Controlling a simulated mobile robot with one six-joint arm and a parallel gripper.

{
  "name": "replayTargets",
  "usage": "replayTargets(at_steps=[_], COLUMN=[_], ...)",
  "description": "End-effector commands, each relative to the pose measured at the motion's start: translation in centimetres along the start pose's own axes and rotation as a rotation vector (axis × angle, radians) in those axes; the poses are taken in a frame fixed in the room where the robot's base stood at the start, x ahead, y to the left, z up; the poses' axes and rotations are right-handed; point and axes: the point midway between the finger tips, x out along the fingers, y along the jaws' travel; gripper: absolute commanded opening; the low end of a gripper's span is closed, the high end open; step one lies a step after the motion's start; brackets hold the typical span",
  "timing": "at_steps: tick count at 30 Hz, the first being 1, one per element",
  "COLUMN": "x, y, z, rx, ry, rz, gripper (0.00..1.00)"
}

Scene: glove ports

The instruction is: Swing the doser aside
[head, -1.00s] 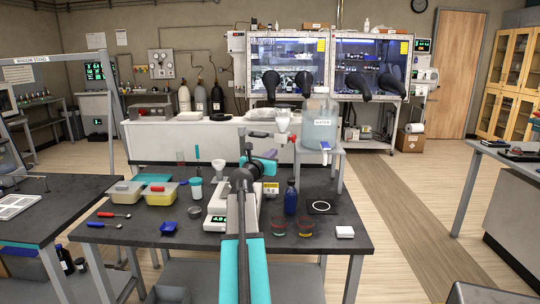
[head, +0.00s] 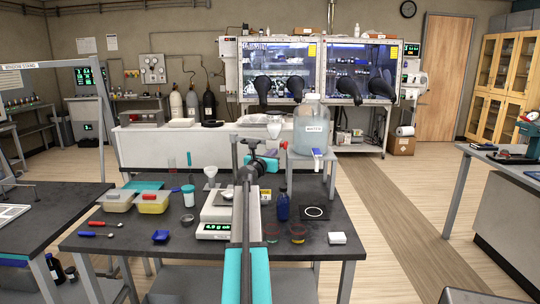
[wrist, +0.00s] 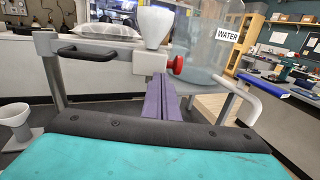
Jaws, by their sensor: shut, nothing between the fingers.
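The doser shows in the wrist view as a white hopper (wrist: 154,26) on a grey block, with a red knob (wrist: 177,65) on its right. A grey bar with a black handle (wrist: 95,50) runs left from the block to an upright post.
A clear water tank (head: 311,128) stands close on the doser's right. A white balance (head: 213,221) sits below on the dark table (head: 110,241). A blue bottle (head: 283,206), coloured cups and a white funnel (wrist: 18,120) stand nearby. Tubs are on the left.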

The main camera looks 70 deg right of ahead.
Motion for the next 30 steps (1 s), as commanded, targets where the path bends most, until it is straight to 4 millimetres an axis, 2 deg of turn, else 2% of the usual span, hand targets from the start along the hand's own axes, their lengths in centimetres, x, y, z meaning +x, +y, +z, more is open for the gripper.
replayTargets(at_steps=[6,20,30], x=[1.3,1.4,3.8], y=[0.0,0.1,-0.4], z=[0.0,0.0,0.2], rx=[-0.001,-0.001,-0.001], ry=[0.000,0.000,-0.001], rz=[0.000,0.001,0.000], gripper=[0.00,0.00,0.00])
